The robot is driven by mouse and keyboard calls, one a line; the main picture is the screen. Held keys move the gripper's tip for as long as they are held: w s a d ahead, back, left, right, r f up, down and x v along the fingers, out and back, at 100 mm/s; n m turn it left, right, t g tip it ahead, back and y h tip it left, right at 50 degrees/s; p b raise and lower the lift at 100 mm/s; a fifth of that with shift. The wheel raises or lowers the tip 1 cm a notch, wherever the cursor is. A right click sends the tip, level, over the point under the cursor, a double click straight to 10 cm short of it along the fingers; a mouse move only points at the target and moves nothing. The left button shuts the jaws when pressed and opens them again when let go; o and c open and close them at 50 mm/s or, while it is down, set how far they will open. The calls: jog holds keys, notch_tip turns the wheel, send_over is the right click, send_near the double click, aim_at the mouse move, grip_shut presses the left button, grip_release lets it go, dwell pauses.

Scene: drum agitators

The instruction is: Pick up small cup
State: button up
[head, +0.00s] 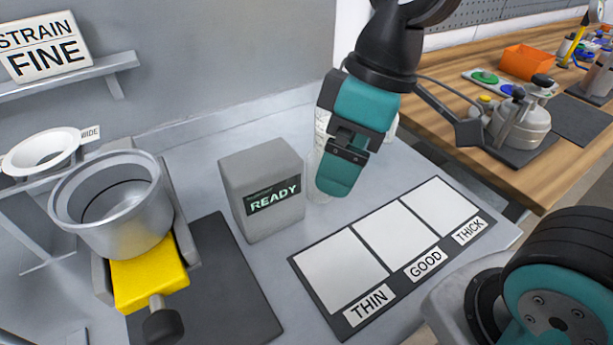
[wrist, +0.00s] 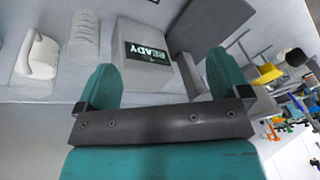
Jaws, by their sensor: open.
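My gripper (head: 342,158) is open and points down over the back of the grey bench, right of the grey READY box. In the wrist view my gripper (wrist: 162,66) has its two teal fingers wide apart, with nothing held between them. A clear, ribbed cup-like vessel (head: 320,150) stands behind my gripper and is partly hidden by it. It seems to be the pale ribbed shape (wrist: 83,40) outside the left finger in the wrist view. A white handled vessel (wrist: 38,58) stands farther left there. I cannot tell for certain which is the small cup.
The READY box (head: 262,190) stands close to my gripper. A THIN, GOOD, THICK board (head: 350,265) lies in front. A metal drum (head: 115,205) with a yellow block stands at left. A wooden bench (head: 455,75) with tools is at right.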

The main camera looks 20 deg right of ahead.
jog(key=w+d+r+n+h+p, duration=0.2)
jog(key=w+n, duration=0.3)
jog(key=w, duration=0.2)
jog(key=w+d+r+n+h+p, duration=0.1)
jog(key=w+n+p, duration=0.1)
jog(key=w+n, duration=0.4)
jog(key=shift+m, duration=0.4)
jog(key=shift+w+d+f+p, duration=0.15)
jog(key=shift+f+p, duration=0.3)
jog(key=shift+f, duration=2.45)
jog(key=shift+w+d+f+p, duration=0.1)
jog(key=shift+w+f+p, duration=0.3)
jog(key=shift+f, duration=2.5)
jog(key=shift+w+d+f+p, duration=0.1)
jog(key=shift+f+p, duration=0.45)
jog(key=shift+f, duration=2.35)
jog(key=c, duration=1)
